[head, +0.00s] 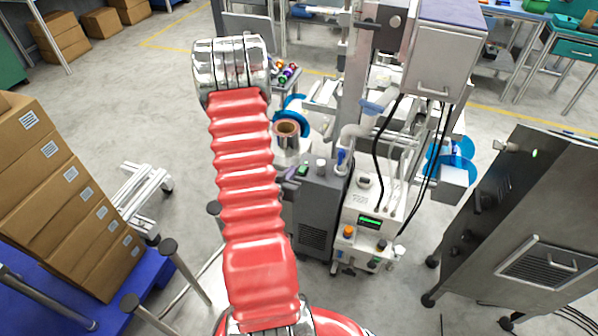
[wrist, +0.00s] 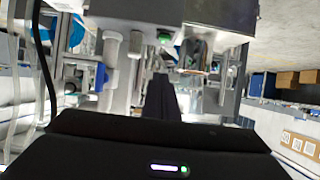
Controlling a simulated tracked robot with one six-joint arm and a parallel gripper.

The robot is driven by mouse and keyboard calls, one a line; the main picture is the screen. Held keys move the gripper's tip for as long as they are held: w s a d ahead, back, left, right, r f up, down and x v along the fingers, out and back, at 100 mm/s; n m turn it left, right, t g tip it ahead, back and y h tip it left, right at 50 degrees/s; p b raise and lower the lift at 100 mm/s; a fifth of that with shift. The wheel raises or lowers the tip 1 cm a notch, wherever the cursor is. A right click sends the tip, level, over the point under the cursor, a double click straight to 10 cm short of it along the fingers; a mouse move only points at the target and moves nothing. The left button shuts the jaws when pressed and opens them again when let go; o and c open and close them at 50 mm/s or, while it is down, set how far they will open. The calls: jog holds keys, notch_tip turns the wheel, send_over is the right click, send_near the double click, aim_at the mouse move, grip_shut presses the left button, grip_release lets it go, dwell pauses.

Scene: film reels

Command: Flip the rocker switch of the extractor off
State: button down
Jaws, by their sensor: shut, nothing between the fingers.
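A dark grey cabinet (head: 318,215), which looks like the extractor, stands on the floor right of my red arm in the head view. A small green part (head: 303,170) on its top looks like the rocker switch. Which way it is tipped is too small to tell. In the wrist view a small green part (wrist: 164,38) shows beyond the fingers and may be the same switch. My gripper (wrist: 162,85) is shut and empty, its dark fingers pointing toward that area, apart from the green part as far as I can tell.
A white machine with a green display (head: 369,222) stands beside the cabinet, with hoses and black cables above. A copper-coloured reel (head: 287,130) sits behind. A large dark cabinet (head: 515,220) is at right, cardboard boxes (head: 70,195) at left.

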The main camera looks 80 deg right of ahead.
jog(key=shift+d, duration=0.1)
send_over(299, 178)
jog(key=d, duration=0.1)
jog(key=f, duration=0.4)
jog(key=shift+s+f, duration=0.1)
jog(key=shift+s, duration=0.1)
jog(key=f, duration=0.2)
jog(key=shift+w+a+f, duration=0.1)
jog(key=shift+a+f, duration=0.35)
jog(key=shift+f, duration=0.45)
jog(key=shift+a+f, duration=0.1)
jog(key=shift+f, duration=0.1)
jog(key=shift+r, duration=0.8)
jog(key=shift+r, duration=0.15)
